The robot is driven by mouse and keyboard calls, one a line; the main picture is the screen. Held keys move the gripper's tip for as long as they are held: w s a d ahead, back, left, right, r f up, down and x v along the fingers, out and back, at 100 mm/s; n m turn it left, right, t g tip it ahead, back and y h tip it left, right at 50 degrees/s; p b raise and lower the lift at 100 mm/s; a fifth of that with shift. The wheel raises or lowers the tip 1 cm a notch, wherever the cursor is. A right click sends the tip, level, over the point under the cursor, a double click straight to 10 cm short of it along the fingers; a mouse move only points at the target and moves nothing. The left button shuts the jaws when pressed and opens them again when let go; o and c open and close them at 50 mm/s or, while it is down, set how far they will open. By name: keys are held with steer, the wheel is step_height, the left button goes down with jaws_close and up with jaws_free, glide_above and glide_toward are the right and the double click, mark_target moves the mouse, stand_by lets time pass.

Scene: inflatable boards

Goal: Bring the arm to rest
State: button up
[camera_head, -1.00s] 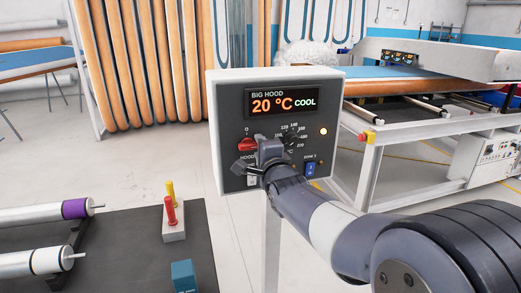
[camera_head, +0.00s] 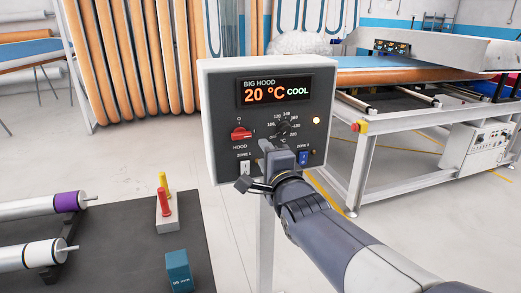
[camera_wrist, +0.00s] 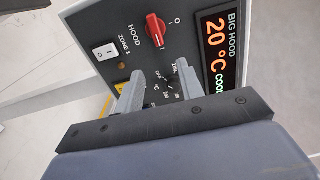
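My gripper (camera_head: 264,152) is in front of the lower middle of the BIG HOOD control box (camera_head: 207,105), below the temperature dial (camera_head: 283,129). In the wrist view my gripper (camera_wrist: 158,78) has its two fingers apart with nothing held between them. One finger partly hides the dial there. The display (camera_head: 275,93) reads 20 °C COOL. The red HOOD knob (camera_head: 240,134) and the white zone 1 switch (camera_head: 245,168) are left of the gripper; the blue zone 2 switch (camera_head: 303,157) is right of it. Whether the fingers touch the panel is unclear.
A dark table (camera_head: 130,267) at lower left bears rollers (camera_head: 30,207), a red and yellow-handled piece (camera_head: 166,213) and a blue box (camera_head: 179,270). A long framed machine (camera_head: 390,170) stands at right. Orange tubes (camera_head: 130,60) stand behind. Bare floor lies between.

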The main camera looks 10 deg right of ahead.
mark_target(251, 136)
steer(key=shift+s+d, duration=0.1)
steer(key=shift+s, duration=0.35)
steer(key=w, duration=0.3)
steer(key=w+a, duration=0.1)
steer(key=w, duration=0.3)
steer(key=w+a, duration=0.1)
steer(key=w, duration=0.2)
steer(key=shift+w+a, duration=0.1)
steer(key=shift+w, duration=0.2)
steer(key=shift+s, duration=0.1)
